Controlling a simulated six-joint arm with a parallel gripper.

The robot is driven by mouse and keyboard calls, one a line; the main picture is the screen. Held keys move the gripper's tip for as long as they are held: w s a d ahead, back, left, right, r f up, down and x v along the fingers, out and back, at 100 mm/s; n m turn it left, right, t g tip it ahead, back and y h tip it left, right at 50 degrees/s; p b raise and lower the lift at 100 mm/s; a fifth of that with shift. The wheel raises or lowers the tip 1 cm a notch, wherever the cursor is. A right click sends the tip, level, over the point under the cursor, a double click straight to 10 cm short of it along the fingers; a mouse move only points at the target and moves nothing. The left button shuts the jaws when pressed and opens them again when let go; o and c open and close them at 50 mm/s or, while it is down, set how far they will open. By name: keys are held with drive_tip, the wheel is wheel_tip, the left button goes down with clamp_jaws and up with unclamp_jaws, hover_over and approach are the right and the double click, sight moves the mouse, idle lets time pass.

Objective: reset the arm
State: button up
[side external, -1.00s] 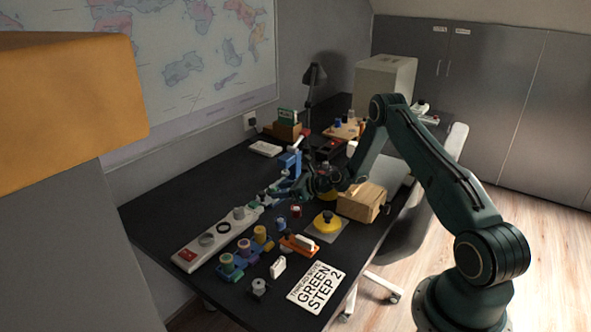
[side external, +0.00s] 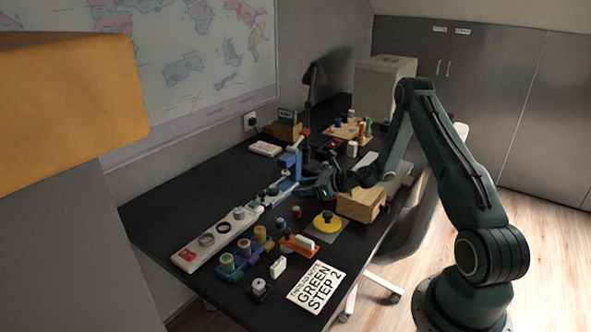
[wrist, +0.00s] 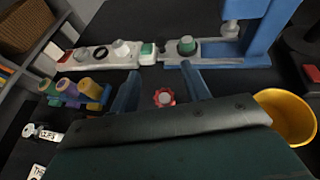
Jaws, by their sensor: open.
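My gripper (side external: 308,187) hangs above the desk (side external: 180,200), just right of a blue stand (side external: 291,160). In the wrist view my gripper (wrist: 160,84) shows two blue fingers spread apart with nothing held between them. A small red-rimmed round piece (wrist: 165,97) shows in the gap between the fingers, beyond them. My arm reaches in from the right, bent at the elbow.
A long white strip (side external: 215,240) with round parts lies on the left. Colored spools (side external: 243,248), a yellow round piece (side external: 327,222), a wooden box (side external: 360,205) and a "GREEN STEP 2" card (side external: 317,287) crowd the front. A yellow bowl (wrist: 286,117) is at the wrist view's right.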

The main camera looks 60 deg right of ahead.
drive_tip(key=s+a+r+n+g, duration=0.3)
drive_tip(key=a+r+n, duration=0.6)
drive_tip(key=r+n, duration=0.1)
drive_tip(key=s+a+r+n+g, duration=0.2)
drive_tip(key=s+a+r+n, duration=0.1)
drive_tip(key=a+r+n, duration=0.65)
drive_tip(key=s+a+r+n+h, duration=0.1)
drive_tip(key=s+a+r+n, duration=0.1)
drive_tip(key=s, duration=0.6)
drive_tip(key=s+a+r+n+g+h, duration=0.1)
drive_tip(key=s+a+r+n, duration=0.1)
drive_tip(key=s+r+n, duration=0.2)
drive_tip(key=s+a+r+n+g+h, duration=0.1)
drive_tip(key=s+a+r+n, duration=0.1)
drive_tip(key=s+n, duration=0.6)
drive_tip(key=s+r, duration=0.1)
drive_tip(key=s, duration=0.5)
drive_tip(key=shift+a, duration=0.35)
